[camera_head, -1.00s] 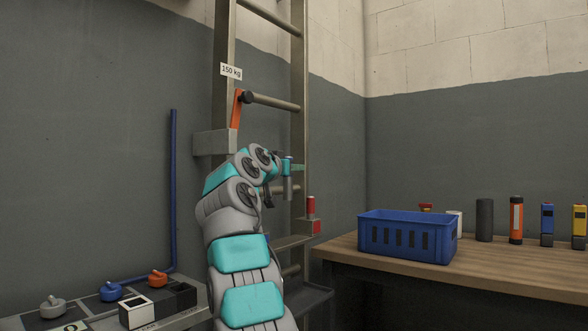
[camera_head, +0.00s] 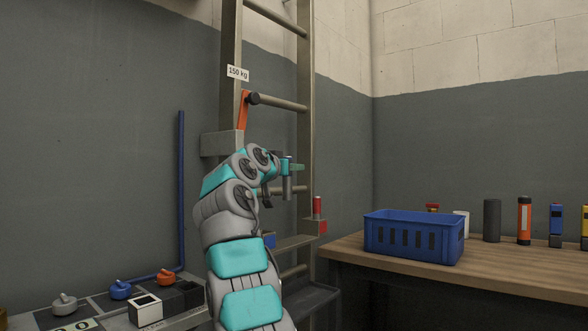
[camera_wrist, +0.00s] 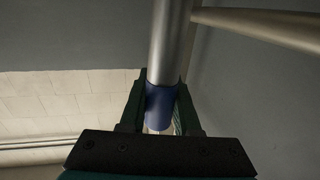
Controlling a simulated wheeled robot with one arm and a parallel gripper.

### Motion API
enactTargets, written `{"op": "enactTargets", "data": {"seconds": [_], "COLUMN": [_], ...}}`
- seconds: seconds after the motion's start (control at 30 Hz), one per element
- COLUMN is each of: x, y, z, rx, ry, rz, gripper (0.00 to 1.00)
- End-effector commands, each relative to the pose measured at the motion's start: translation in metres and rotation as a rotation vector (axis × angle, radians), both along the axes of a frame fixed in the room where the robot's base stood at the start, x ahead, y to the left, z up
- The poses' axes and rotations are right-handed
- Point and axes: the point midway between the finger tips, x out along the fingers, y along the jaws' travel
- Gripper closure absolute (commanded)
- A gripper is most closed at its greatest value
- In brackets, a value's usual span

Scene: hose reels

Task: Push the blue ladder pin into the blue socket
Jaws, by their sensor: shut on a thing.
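My gripper (camera_head: 288,165) is shut on the blue ladder pin (camera_head: 287,186), in front of the ladder. In the wrist view the pin (camera_wrist: 160,98) shows its blue band between the two fingers, with its grey metal shaft running out past the fingertips. In the head view the pin hangs about upright, shaft down. The blue socket (camera_head: 269,240) shows as a small blue patch on the ladder's left side, partly hidden by my arm. The pin is above and apart from it.
A red pin (camera_head: 317,206) stands at a red socket (camera_head: 322,227) on the ladder's right side. The ladder (camera_head: 305,130) has an orange lever (camera_head: 243,110). A blue crate (camera_head: 413,238) stands on the wooden bench at right. Valves with coloured handles (camera_head: 165,276) are at lower left.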

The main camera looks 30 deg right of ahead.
Motion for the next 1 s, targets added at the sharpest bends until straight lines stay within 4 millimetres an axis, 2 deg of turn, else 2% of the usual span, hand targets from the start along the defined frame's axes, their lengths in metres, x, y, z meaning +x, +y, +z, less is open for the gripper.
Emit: {"op": "enactTargets", "data": {"seconds": [1.0], "x": [0.006], "y": [0.018], "z": [0.001], "rx": [0.000], "ry": [-0.001], "rz": [-0.006], "gripper": [1.00]}}
